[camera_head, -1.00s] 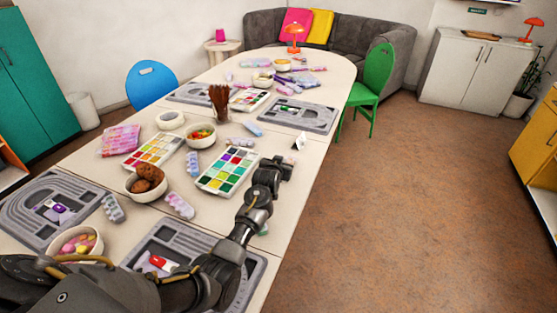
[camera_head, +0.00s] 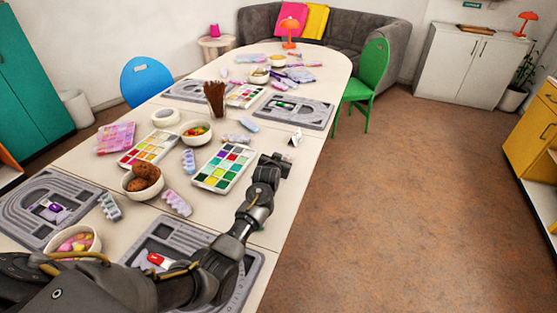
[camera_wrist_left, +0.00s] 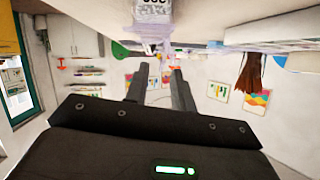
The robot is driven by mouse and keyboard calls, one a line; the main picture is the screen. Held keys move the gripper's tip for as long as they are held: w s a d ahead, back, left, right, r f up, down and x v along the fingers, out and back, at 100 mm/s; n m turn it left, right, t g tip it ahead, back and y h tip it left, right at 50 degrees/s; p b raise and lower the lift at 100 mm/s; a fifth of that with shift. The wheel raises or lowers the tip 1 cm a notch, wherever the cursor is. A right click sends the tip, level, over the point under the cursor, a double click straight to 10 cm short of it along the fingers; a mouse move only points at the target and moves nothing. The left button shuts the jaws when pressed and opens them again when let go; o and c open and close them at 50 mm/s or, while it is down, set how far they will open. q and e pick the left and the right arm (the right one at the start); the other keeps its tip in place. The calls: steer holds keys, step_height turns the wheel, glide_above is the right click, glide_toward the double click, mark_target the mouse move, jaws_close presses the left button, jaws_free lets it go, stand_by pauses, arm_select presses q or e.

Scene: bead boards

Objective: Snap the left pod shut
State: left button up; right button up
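Several pale lilac and grey pods lie on the long table: one by the brown-filled bowl (camera_head: 177,202), one at the left (camera_head: 110,206), one by the palettes (camera_head: 189,160). I cannot tell which is the left pod, or whether their lids are open. My left gripper (camera_head: 275,160) is over the table's right side, beyond the near bead board (camera_head: 250,270). In the left wrist view its fingers (camera_wrist_left: 159,72) are apart with nothing between them. A clear lilac box with dark marks (camera_wrist_left: 152,14) lies beyond the fingertips. My right gripper is not in view.
A colour palette (camera_head: 224,168) lies left of my gripper. A small white folded card (camera_head: 295,138) stands just beyond it. Bowls, a cup of brown sticks (camera_head: 215,98) and more boards crowd the table. The floor at the right (camera_head: 400,200) is clear.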

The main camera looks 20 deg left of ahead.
arm_select(q)
steer(key=v, duration=1)
steer(key=shift+s+r, duration=0.2)
steer(key=shift+s, duration=0.15)
steer(key=shift+d, duration=0.1)
